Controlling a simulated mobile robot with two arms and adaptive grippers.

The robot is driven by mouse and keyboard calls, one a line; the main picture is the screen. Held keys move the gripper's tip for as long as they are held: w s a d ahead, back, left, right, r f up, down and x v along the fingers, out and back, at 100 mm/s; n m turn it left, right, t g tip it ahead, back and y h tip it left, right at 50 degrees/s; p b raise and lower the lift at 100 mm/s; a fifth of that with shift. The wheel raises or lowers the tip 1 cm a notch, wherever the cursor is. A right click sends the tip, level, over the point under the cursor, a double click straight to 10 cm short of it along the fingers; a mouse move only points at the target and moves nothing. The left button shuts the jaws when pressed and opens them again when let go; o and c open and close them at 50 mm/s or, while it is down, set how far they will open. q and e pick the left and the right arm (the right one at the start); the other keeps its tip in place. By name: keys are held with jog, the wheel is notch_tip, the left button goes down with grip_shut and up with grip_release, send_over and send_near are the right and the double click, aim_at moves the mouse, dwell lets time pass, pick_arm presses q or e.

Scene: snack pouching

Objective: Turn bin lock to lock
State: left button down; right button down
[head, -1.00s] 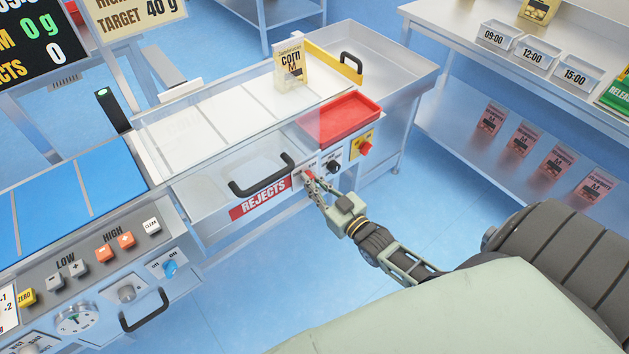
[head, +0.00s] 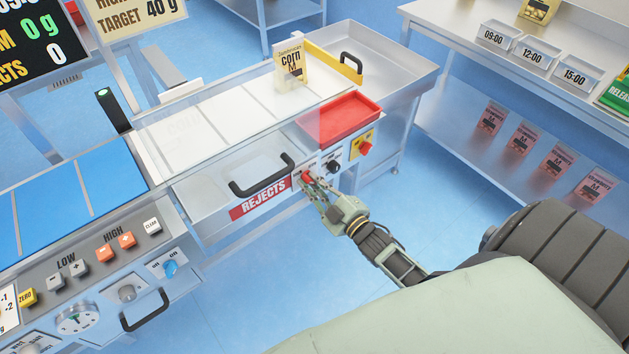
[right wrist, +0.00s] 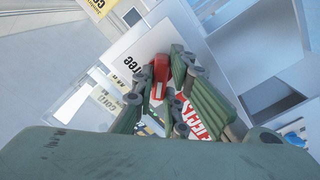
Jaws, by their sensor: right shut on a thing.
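The reject bin (head: 212,194) is a grey drawer with a black handle (head: 262,180) and a red REJECTS label (head: 264,199). The bin lock, a small red knob (head: 308,175), sits on the panel just right of that label. My right gripper (head: 311,182) is shut on this knob, which partly hides it in the head view. In the right wrist view the red knob (right wrist: 159,72) shows between the two fingers, with part of the REJECTS label (right wrist: 190,122) beside them. The lock's exact setting is hard to read. My left gripper is not in view.
Right of the lock are a black knob (head: 333,166) and a red button (head: 365,148) on yellow. A red tray (head: 345,118) and a corn pouch (head: 291,68) are above. The floor (head: 440,225) to the right is clear.

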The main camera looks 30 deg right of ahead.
dwell(0.4)
jog(key=c, duration=1.8)
grip_release()
jog(key=shift+o, duration=0.2)
jog(key=s, duration=1.2)
jog(key=shift+d, duration=0.45)
jog(key=shift+f, duration=0.1)
